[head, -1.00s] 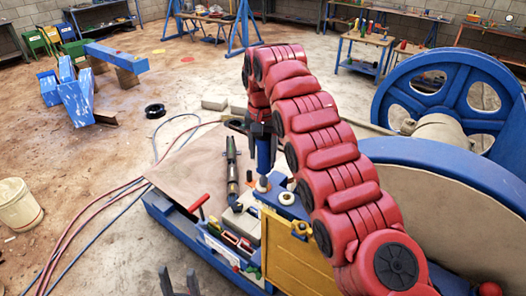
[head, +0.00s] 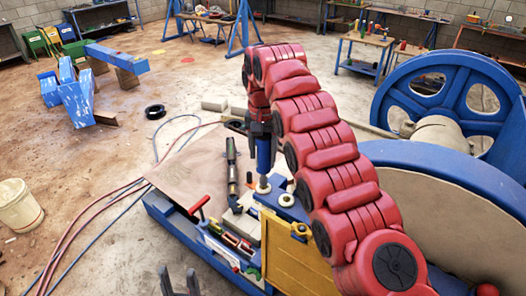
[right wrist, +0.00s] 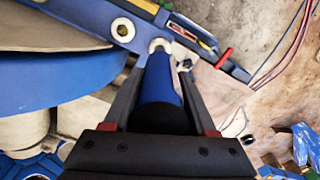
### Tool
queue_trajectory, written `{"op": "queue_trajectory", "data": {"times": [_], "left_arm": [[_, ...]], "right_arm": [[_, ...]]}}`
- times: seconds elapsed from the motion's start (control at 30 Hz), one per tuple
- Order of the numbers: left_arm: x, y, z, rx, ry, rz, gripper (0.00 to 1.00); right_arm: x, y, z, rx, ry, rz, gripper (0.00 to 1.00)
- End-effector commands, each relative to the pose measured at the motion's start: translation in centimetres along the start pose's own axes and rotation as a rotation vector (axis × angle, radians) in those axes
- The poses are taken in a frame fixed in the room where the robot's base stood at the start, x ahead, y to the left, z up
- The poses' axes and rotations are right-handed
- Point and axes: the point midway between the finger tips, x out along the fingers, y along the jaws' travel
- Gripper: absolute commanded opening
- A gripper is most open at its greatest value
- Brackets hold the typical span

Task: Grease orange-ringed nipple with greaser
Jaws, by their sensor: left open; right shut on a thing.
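My right gripper (head: 262,132) is shut on the blue greaser (head: 264,155) and holds it upright, tip down, over the blue machine frame. In the right wrist view the greaser (right wrist: 160,85) points away between the fingers. Its tip meets or hides the middle of a pale ring (right wrist: 159,44); I cannot tell whether they touch. In the head view this pale ring (head: 262,188) shows under the tip. A second pale ring (head: 287,200) sits to its right. No orange ring is clear. My left gripper (head: 180,281) is open and empty at the bottom edge.
A tray with a red-handled tool (head: 199,205) lies left of the frame. The yellow panel (head: 284,250) and large blue flywheel (head: 450,88) stand to the right. Hoses cross the floor at left.

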Motion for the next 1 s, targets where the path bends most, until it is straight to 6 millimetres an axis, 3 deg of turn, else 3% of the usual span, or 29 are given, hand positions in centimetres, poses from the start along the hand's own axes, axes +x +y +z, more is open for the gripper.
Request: {"op": "queue_trajectory", "data": {"times": [0.37,1.0], "left_arm": [[0.2,0.0,0.0,0.000,0.000,0.000,0.50],[3.4,-0.2,-0.6,0.000,0.000,0.000,0.50]], "right_arm": [[-0.3,0.0,0.0,0.000,0.002,-0.001,0.00],[-3.7,0.0,-0.1,0.000,0.002,-0.001,0.00]]}}
